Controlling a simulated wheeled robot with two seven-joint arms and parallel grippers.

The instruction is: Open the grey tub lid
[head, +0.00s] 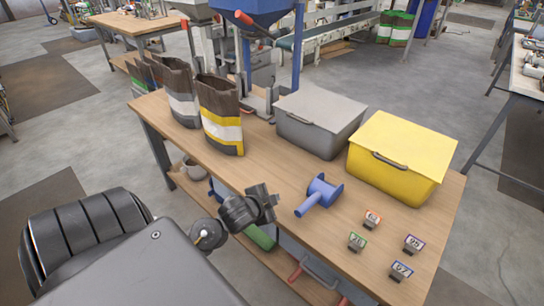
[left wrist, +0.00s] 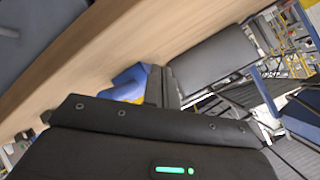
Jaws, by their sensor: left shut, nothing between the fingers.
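The grey tub (head: 312,136) stands towards the back of the wooden table, with its grey lid (head: 322,105) down on it. A handle shows at the front of the lid. My left gripper (head: 270,201) is at the table's near edge, in front of the tub and well apart from it. It is shut and empty. In the left wrist view its dark fingers (left wrist: 162,86) are together, with nothing seen between them. My right gripper is in neither view.
A yellow tub (head: 395,168) stands right of the grey one. A blue tool (head: 320,194) lies between my left gripper and the tubs. Bags (head: 220,115) stand at left. Several small labelled tags (head: 372,219) sit at front right. Bare tabletop lies before the grey tub.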

